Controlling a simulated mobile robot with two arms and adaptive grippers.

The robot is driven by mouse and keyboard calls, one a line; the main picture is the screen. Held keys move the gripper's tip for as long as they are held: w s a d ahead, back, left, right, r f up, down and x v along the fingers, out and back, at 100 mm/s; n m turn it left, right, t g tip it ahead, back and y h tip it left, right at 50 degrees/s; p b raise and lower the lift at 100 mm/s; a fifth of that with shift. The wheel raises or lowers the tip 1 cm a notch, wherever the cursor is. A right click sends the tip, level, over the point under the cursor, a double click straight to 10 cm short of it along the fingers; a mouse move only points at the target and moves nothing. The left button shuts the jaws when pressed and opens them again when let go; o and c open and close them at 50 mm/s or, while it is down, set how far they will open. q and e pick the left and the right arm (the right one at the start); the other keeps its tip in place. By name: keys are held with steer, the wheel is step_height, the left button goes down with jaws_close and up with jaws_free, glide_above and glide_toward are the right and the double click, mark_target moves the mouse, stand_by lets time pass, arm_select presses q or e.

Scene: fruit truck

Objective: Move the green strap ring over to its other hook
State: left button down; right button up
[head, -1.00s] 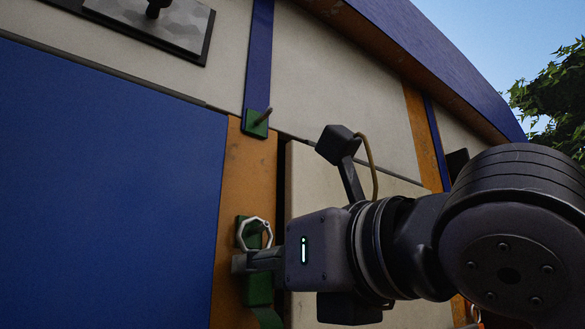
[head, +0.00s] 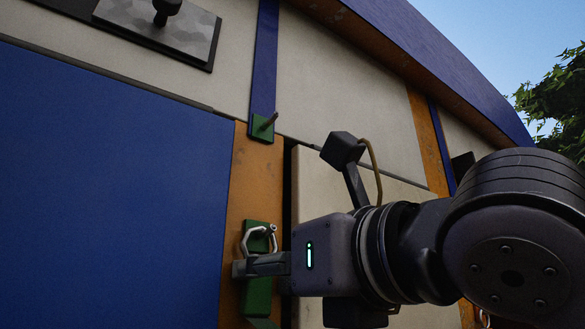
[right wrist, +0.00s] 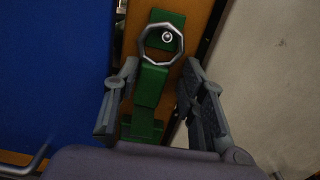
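The strap ring (head: 245,240), a pale metal loop, is at the lower green hook plate (head: 256,228) on the orange post. In the right wrist view the ring (right wrist: 141,43) encircles the tip of the lower hook (right wrist: 167,37); its depth on the hook is unclear. The green strap (right wrist: 150,86) hangs below the ring. My right gripper (right wrist: 160,75) is open, one finger on each side of the strap, just below the ring; in the head view the gripper (head: 262,264) covers part of the strap. The upper hook (head: 267,122) on its green plate is bare. My left gripper is not in view.
A blue panel (head: 110,180) lies left of the orange post (head: 250,180). A pale panel (head: 310,190) stands right of it, past a dark gap. A blue strip (head: 264,60) runs up from the upper hook plate. The post between the two hooks is clear.

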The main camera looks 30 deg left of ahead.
steer(key=shift+o, duration=1.1)
steer(key=v, duration=1.2)
